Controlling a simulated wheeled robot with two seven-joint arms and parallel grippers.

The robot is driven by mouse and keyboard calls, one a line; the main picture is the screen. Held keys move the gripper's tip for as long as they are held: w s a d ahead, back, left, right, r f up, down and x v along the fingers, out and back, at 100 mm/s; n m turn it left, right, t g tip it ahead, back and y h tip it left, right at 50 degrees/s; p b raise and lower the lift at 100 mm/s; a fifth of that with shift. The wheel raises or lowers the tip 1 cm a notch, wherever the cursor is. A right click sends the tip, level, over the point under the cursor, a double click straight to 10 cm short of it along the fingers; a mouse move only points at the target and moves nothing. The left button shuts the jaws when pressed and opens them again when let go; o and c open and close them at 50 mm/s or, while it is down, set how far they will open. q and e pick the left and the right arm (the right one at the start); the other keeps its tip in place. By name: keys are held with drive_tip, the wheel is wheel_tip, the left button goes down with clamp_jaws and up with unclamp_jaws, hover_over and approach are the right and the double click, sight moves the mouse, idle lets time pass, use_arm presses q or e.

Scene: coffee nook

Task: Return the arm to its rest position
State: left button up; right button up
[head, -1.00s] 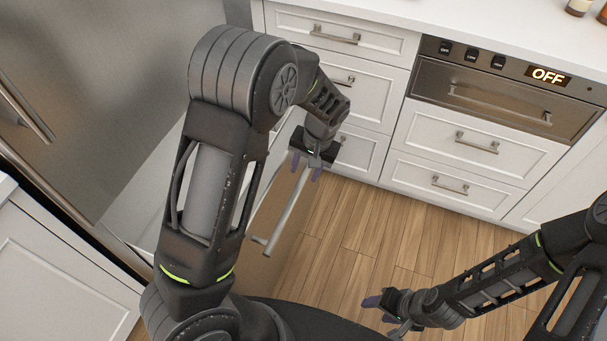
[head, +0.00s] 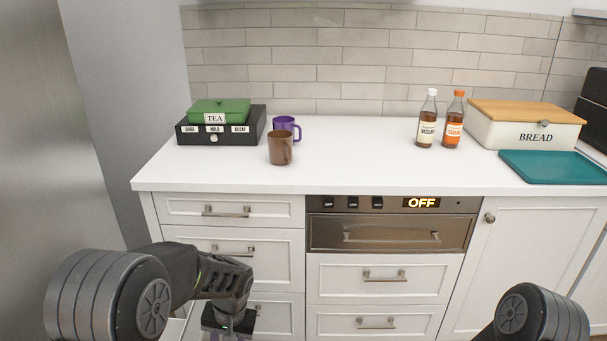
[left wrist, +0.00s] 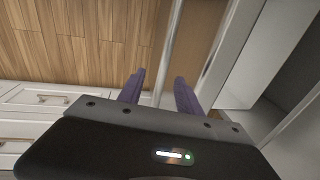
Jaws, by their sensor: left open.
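My left arm comes in at the lower left of the head view, bent at the elbow. My left gripper (head: 226,337) points down at the bottom edge, in front of the white drawers, with its fingertips mostly cut off. In the left wrist view its two purple fingers (left wrist: 159,90) are apart. A long metal bar handle (left wrist: 170,48) runs in line with the gap between them; I cannot tell whether it lies between the fingers or beyond them. No other object shows between the fingers. Only a joint of my right arm shows at the lower right; its gripper is out of view.
The white counter (head: 350,165) holds a brown mug (head: 280,148), a purple mug (head: 285,124), a tea box (head: 218,127), two syrup bottles (head: 427,122) and a bread box (head: 525,125). A steel fridge (head: 85,150) stands left. Wooden floor (left wrist: 80,50) is clear.

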use_arm(q)
drive_tip(key=s+d+f+m+t+h+p, duration=0.1)
drive_tip(key=s+d+f+m+t+h, duration=0.15)
drive_tip(key=d+f, duration=0.55)
drive_tip(key=s+d+f+n+g+h+p, duration=0.1)
drive_tip(key=s+d+f+n+h+p, duration=0.1)
drive_tip(key=s, duration=0.8)
drive_tip(key=s+d+f+n+g+h+p, duration=0.1)
drive_tip(key=s+d+f+n+p, duration=0.1)
drive_tip(key=s, duration=0.9)
drive_tip(key=shift+d+f+h, duration=0.35)
drive_tip(key=shift+d+f, duration=0.25)
drive_tip(key=shift+f, duration=0.05)
drive_tip(key=shift+n, duration=0.25)
